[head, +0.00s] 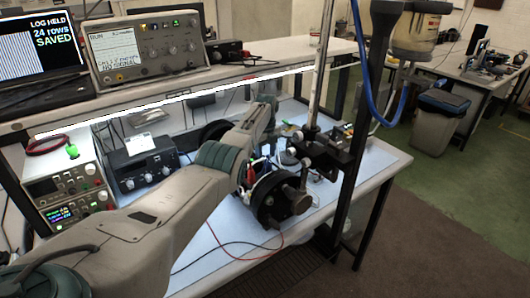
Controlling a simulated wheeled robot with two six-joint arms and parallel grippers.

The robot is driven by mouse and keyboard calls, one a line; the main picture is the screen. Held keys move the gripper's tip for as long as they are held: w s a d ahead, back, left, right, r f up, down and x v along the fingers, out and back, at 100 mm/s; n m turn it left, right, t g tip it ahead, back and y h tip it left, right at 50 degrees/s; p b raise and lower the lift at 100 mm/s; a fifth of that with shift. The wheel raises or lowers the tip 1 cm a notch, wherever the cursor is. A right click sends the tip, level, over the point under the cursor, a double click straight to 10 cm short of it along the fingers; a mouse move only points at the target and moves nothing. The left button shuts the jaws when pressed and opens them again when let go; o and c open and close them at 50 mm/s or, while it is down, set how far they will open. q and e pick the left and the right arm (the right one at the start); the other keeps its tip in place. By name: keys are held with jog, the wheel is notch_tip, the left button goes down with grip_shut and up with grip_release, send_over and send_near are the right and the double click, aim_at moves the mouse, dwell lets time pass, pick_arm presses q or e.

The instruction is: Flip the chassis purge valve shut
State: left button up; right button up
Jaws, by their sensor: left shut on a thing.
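My left arm crosses the bench from the lower left and bends at a green-banded joint. I cannot pick out the purge valve among the dark parts. My right gripper is not in view.
A metal pole (321,75) and a black post stand close by. Instruments (145,160) stand at the bench's left, under a shelf. Red and black leads cross the bench front.

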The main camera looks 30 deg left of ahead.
pick_arm(q)
jog(key=shift+d+m, duration=0.15)
jog(key=shift+m, duration=0.45)
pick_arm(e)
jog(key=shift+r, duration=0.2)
pick_arm(q)
jog(key=shift+m, duration=0.3)
jog(key=o, duration=0.7)
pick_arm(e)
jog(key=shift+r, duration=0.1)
